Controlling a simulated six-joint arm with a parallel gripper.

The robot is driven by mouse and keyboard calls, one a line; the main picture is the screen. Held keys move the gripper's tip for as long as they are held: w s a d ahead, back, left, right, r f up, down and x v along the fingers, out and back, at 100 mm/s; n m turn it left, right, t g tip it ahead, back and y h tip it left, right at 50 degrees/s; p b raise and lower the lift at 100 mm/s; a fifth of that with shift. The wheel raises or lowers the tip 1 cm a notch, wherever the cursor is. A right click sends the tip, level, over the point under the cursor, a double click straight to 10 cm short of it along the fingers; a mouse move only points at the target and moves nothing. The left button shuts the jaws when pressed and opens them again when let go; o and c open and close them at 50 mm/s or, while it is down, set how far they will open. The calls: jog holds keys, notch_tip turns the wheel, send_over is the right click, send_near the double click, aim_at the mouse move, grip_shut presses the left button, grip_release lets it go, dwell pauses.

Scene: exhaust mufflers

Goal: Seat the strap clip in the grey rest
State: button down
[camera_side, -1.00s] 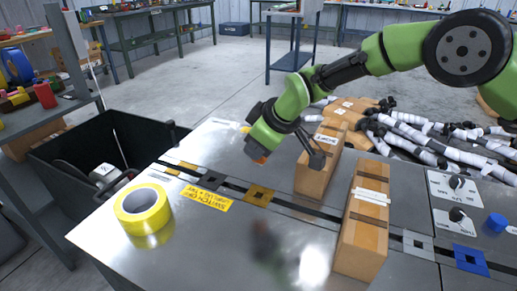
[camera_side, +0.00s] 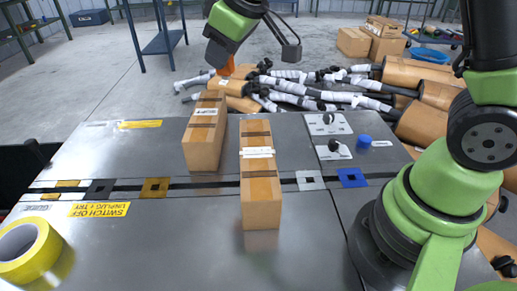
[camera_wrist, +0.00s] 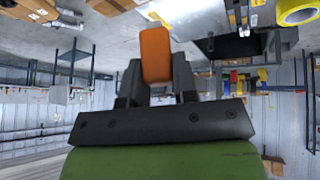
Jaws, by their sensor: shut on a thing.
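My gripper (camera_side: 223,58) is raised beyond the far wooden block, toward the back of the metal table. It is shut on a small orange piece (camera_side: 228,68), which appears to be the strap clip. In the wrist view the orange piece (camera_wrist: 155,50) stands out between the two dark fingers of my gripper (camera_wrist: 157,75); its lower end is hidden between them. The grey rest (camera_side: 310,180) is a flat square plate with a dark opening, set on the dark strip across the table, right of the near block. The gripper is well apart from it.
Knob plates (camera_side: 329,123) lie behind. Yellow tape (camera_side: 20,250) is front left.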

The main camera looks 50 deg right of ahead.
jog(key=s+d+r+m+h, duration=0.1)
jog(key=s+d+r+m, duration=0.1)
jog(key=s+d+r, duration=0.35)
jog(key=s+d+r+m+g, duration=0.15)
jog(key=s+m+g, duration=0.45)
jog(key=m, duration=1.2)
jog(key=s+d+m+g, duration=0.3)
jog(key=s+m+g, duration=0.3)
jog(key=m, duration=1.2)
notch_tip(320, 180, down, 24)
jog(key=w, duration=0.1)
jog(key=shift+w+a+f+n+g, duration=0.25)
jog(key=shift+a+n+g, duration=0.05)
jog(key=shift+n+g, duration=0.1)
